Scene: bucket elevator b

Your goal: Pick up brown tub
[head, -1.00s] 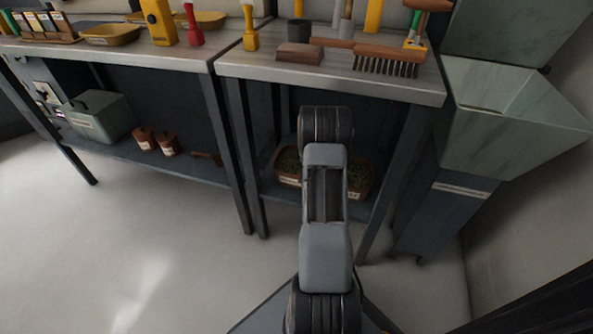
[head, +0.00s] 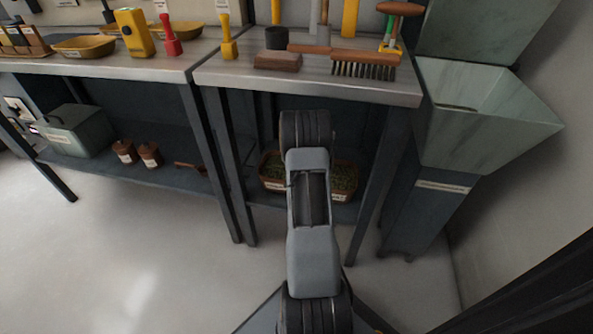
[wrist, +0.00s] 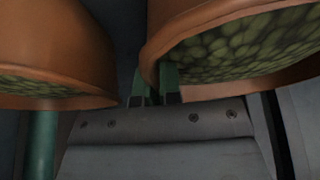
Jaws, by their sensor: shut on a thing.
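Two brown tubs with green contents show in the wrist view, one at the right (wrist: 190,25) and one at the left (wrist: 60,45). My gripper (wrist: 155,92) is between them, its green fingers close together and shut on the near rim of the right tub. In the head view, brown tub parts with pale labels and green contents show left (head: 271,184) and right (head: 349,191) of my arm, on the lower shelf under the workbench. My arm hides the middle of them and the gripper there.
The workbench top (head: 320,82) overhangs the shelf, with legs on both sides. A brush (head: 362,66) and dark brown block (head: 278,61) lie on top. A grey-green hopper (head: 480,110) stands at right. Floor at left is clear.

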